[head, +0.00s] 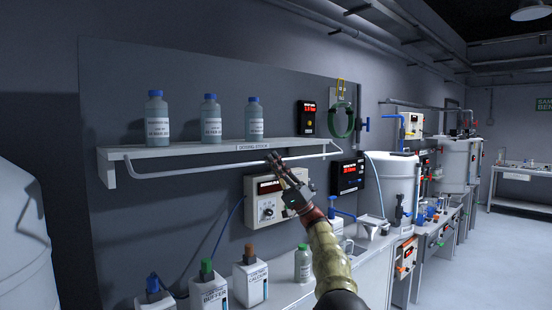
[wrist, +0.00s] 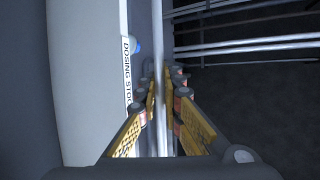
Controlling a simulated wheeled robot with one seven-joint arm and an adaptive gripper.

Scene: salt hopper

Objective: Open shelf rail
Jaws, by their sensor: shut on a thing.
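A white shelf rail (head: 215,168) runs along the front of the white wall shelf (head: 190,151) in the head view. It sits a little below and in front of the shelf edge, with bent ends. My gripper (head: 271,160) reaches up to the rail right of its middle. In the wrist view, my gripper (wrist: 161,80) is shut on the rail (wrist: 157,30), which runs between the yellow-padded fingers. The shelf (wrist: 90,90) with its dosing label lies just left of the fingers there. The fingers partly hide the rail at the grasp.
Several blue-capped bottles (head: 157,118) stand on the shelf above the rail. A white control box (head: 266,203) hangs below it, close to my gripper. Capped containers (head: 250,281) and a green-capped bottle (head: 303,263) stand on the bench beneath. A green hose coil (head: 342,121) hangs at right.

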